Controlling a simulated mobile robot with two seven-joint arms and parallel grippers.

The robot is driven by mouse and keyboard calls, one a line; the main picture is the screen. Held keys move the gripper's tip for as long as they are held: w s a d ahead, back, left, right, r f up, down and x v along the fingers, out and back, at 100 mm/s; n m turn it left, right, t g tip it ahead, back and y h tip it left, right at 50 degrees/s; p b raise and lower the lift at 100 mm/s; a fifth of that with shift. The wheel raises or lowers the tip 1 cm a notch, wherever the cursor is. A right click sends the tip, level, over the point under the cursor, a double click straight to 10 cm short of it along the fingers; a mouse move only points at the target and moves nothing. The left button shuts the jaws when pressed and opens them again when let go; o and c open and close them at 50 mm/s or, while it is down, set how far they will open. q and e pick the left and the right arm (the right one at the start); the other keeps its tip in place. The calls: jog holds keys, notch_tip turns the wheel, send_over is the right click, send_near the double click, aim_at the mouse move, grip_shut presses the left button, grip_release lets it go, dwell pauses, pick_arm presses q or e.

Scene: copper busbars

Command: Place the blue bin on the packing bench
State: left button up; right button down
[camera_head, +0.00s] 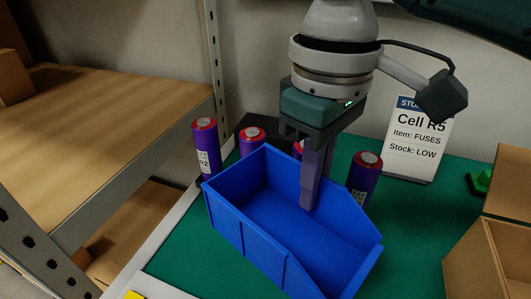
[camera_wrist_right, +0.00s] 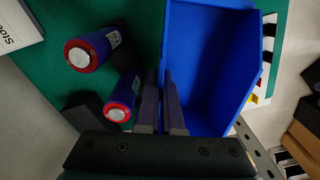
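The blue bin (camera_head: 245,238) is an open-topped tray over the green-topped packing bench (camera_head: 410,245), near its left edge. I cannot tell whether it rests on the surface or hangs just above it. My right gripper (camera_head: 312,195) points down at the bin's far long wall. One finger is inside the bin and the other is behind the wall. In the right wrist view, the fingers (camera_wrist_right: 160,85) are close together with the wall of the bin (camera_wrist_right: 205,65) between them. My left gripper is not in view.
Several purple cylinders with red tops, such as this one (camera_head: 364,178), stand close behind the bin. A stock sign (camera_head: 418,140) stands at the back, and cardboard boxes (camera_head: 490,255) are at the right. A shelf rack (camera_head: 110,135) with wooden boards is on the left.

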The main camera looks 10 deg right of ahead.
aim_at(308, 214)
notch_tip(308, 214, down, 7)
jog(key=shift+f+b, duration=0.2)
jog(key=shift+b, duration=0.8)
jog(key=shift+r, duration=0.1)
jog(key=c, duration=1.1)
grip_release()
notch_tip(308, 214, up, 11)
jog(key=p, duration=0.3)
jog(key=shift+w+p, duration=0.1)
jog(key=shift+p, duration=0.25)
jog(key=shift+r, duration=0.55)
